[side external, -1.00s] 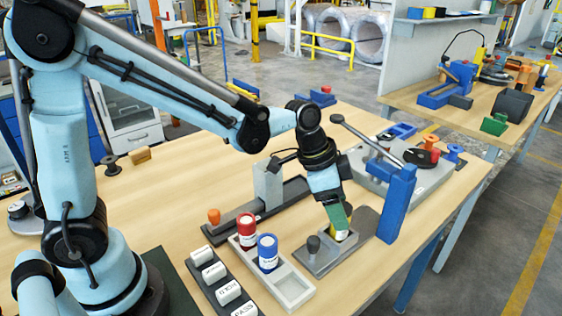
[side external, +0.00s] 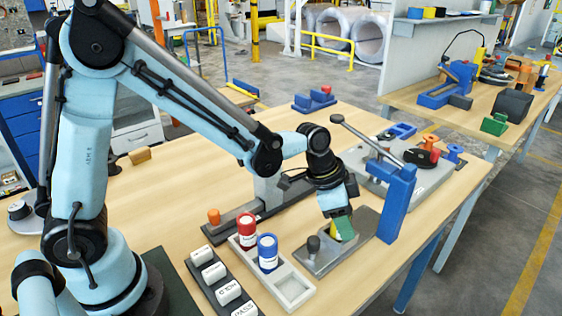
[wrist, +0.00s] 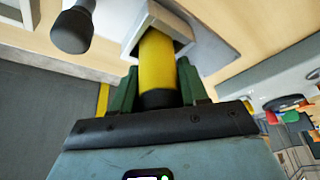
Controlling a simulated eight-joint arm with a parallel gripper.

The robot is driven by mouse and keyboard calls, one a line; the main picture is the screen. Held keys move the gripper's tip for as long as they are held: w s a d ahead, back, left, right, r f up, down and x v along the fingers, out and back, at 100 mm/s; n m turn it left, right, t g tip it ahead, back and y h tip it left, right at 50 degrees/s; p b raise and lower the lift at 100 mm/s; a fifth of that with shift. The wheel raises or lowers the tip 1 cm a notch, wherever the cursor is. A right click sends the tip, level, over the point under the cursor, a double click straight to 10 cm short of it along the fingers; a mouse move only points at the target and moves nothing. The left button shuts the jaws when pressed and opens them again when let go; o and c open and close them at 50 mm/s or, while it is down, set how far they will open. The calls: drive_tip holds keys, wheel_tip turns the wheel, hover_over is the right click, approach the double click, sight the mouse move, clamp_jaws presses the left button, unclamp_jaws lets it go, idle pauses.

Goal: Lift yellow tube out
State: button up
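The yellow tube (wrist: 158,65) has a dark end towards my palm. Its far end points at a pale square socket (wrist: 131,45) in the wrist view; I cannot tell how deep it sits. My gripper (wrist: 158,82) has a green finger on each side of the tube, seemingly shut on it. In the side view my gripper (side external: 341,228) is at the grey fixture plate (side external: 323,262), and only a bit of yellow shows beside the green finger. The tube's lower end is hidden there.
A dark knob (side external: 314,243) stands on the plate left of the tube. A blue lever post (side external: 397,202) stands close on the right. A pale tray (side external: 291,287) holds a red tube (side external: 247,230) and a blue tube (side external: 267,252); its front pocket is empty.

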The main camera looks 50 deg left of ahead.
drive_tip(key=shift+c, duration=1.2)
drive_tip(key=shift+r, duration=0.15)
drive_tip(key=shift+r, duration=2)
drive_tip(key=s+d+r, duration=0.6)
drive_tip(key=s+d, duration=0.1)
drive_tip(key=s, duration=0.1)
drive_tip(key=shift+s+d+r, duration=0.35)
drive_tip(key=shift+d+r, duration=0.05)
